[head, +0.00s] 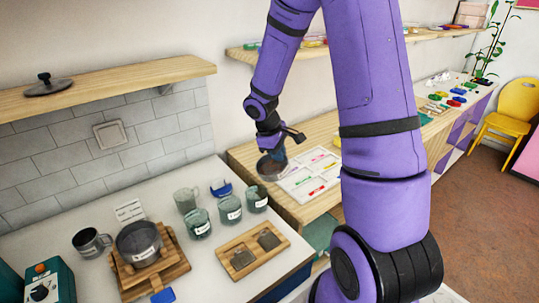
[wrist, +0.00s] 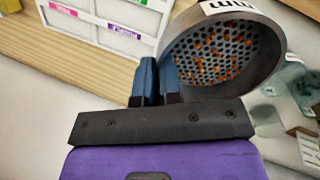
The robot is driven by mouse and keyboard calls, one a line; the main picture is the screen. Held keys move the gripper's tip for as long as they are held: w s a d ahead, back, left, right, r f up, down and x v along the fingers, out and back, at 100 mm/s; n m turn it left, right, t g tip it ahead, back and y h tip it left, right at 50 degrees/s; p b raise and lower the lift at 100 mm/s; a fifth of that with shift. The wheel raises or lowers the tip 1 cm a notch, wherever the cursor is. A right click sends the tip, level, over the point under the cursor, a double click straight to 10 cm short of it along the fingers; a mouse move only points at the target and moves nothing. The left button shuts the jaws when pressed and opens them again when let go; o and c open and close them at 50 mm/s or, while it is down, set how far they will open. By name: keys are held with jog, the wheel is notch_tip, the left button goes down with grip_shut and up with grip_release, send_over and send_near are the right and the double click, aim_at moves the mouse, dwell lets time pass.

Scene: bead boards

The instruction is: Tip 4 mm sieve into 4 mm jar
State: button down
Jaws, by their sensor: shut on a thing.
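My gripper (head: 278,150) is shut on the rim of a round grey metal sieve (head: 268,170), up by the wooden bench. In the wrist view the blue fingers (wrist: 157,80) pinch the left rim of the sieve (wrist: 272,60). Orange beads lie on its perforated mesh. A white label on its rim shows only "mm"; the number is cut off. Three glass jars with white labels, left (head: 198,224), middle (head: 230,209) and right (head: 257,199), stand on the white counter. Their labels are too small to read. Glassware (wrist: 285,95) shows below right of the sieve in the wrist view.
A sieve pan (head: 138,243) on a wooden stand, metal cup (head: 91,242), wooden tray (head: 252,252) and teal device (head: 48,284) occupy the counter.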

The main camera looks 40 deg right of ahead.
jog(key=shift+w+a+f+g+h, duration=0.1)
jog(key=shift+a+f+g+h, duration=0.1)
jog(key=shift+f+h, duration=0.35)
jog(key=shift+a+f+g+h, duration=0.1)
jog(key=shift+f+g+h, duration=0.2)
jog(key=shift+h, duration=0.35)
jog(key=h, duration=0.1)
jog(key=a+r+h, duration=0.1)
jog(key=h, duration=0.1)
jog(key=shift+w+a+r, duration=0.1)
jog(key=shift+w+r, duration=0.05)
jog(key=shift+w, duration=0.05)
jog(key=shift+w+a+r+g+h, duration=0.1)
jog(key=shift+a+r+g+h, duration=0.1)
jog(key=shift+a+g+h, duration=0.4)
jog(key=shift+w+a+r+g+h, duration=0.1)
jog(key=shift+a+r+h, duration=0.15)
jog(key=shift+h, duration=0.65)
jog(key=shift+a+f, duration=0.1)
jog(key=shift+a, duration=0.1)
jog(key=shift+w+a+h, duration=0.15)
jog(key=shift+a+h, duration=0.2)
jog(key=shift+h, duration=0.35)
jog(key=shift+a+h, duration=0.2)
jog(key=shift+h, duration=0.1)
jog(key=shift+w+a+g+h, duration=0.15)
jog(key=shift+a+g+h, duration=0.25)
jog(key=shift+h, duration=0.1)
jog(key=shift+a, duration=0.1)
